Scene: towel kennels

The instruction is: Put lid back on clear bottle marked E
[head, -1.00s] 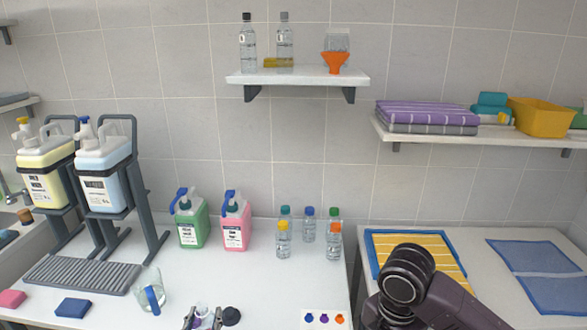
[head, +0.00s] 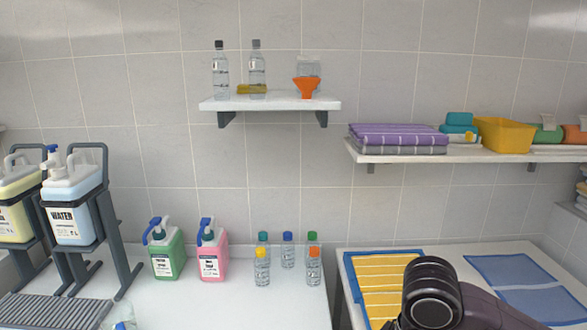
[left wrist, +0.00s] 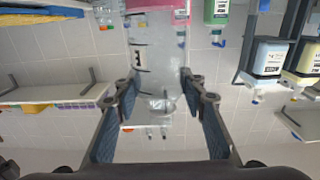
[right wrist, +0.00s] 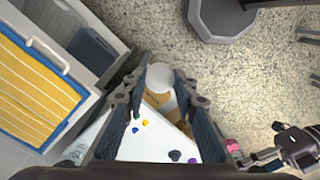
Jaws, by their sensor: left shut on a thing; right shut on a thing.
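In the left wrist view a clear bottle (left wrist: 155,55) with dark marks and a letter on its side stands between the fingers of my left gripper (left wrist: 163,105). The gripper is shut on it near its rounded end; the view is upside down and the neck detail is unclear. In the right wrist view my right gripper (right wrist: 160,90) is shut on a small pale round piece (right wrist: 160,75), which looks like the lid. It is over the counter edge, with speckled floor behind it.
Small bottles with coloured caps (head: 287,255) stand on the counter (head: 220,300) beside pink (head: 212,262) and green (head: 167,262) pump bottles. A wall shelf (head: 270,103) holds two clear bottles and an orange funnel (head: 306,86). A striped yellow towel (head: 385,290) lies at right.

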